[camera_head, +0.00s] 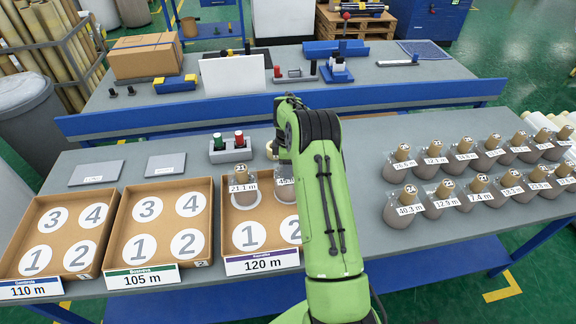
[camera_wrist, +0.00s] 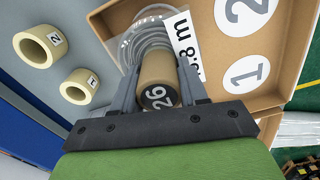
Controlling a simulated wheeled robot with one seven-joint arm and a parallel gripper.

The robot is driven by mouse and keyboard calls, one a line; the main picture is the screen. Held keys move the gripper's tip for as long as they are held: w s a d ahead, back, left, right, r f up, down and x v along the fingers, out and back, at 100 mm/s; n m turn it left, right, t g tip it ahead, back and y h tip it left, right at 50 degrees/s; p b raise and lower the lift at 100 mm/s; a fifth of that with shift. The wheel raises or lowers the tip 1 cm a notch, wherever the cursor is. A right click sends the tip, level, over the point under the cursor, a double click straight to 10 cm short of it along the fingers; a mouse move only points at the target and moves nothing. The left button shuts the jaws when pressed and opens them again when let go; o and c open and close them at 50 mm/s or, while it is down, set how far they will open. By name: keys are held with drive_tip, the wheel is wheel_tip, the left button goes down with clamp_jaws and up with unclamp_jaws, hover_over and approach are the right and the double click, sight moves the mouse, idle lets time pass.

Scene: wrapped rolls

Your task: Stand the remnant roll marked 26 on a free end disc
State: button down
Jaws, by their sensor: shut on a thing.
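The remnant roll marked 26 (camera_wrist: 157,68) is a brown core in a clear-wrapped roll, with a label ending in "8 m". My gripper (camera_wrist: 155,88) is shut on its core from above. The roll is at the back right of the 120 m tray (camera_head: 262,262), and my arm hides part of it in the head view (camera_head: 286,187). I cannot tell if its base touches a disc. The roll marked 21 (camera_head: 243,189) stands on the back left disc. Front discs 1 (camera_head: 250,235) and 2 (camera_head: 291,229) show bare, the latter partly behind my arm.
The 105 m tray (camera_head: 158,270) and 110 m tray (camera_head: 50,281) have bare numbered discs. Two beige rings, marked 2 (camera_wrist: 40,46) and 1 (camera_wrist: 79,87), lie behind my tray. Several wrapped rolls (camera_head: 407,205) stand at right. A blue rail (camera_head: 290,103) runs behind.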

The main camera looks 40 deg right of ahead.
drive_tip(key=shift+f, duration=0.4)
idle(0.4)
drive_tip(key=c, duration=0.5)
unclamp_jaws()
wheel_tip(320, 180, up, 16)
drive_tip(key=p, duration=0.1)
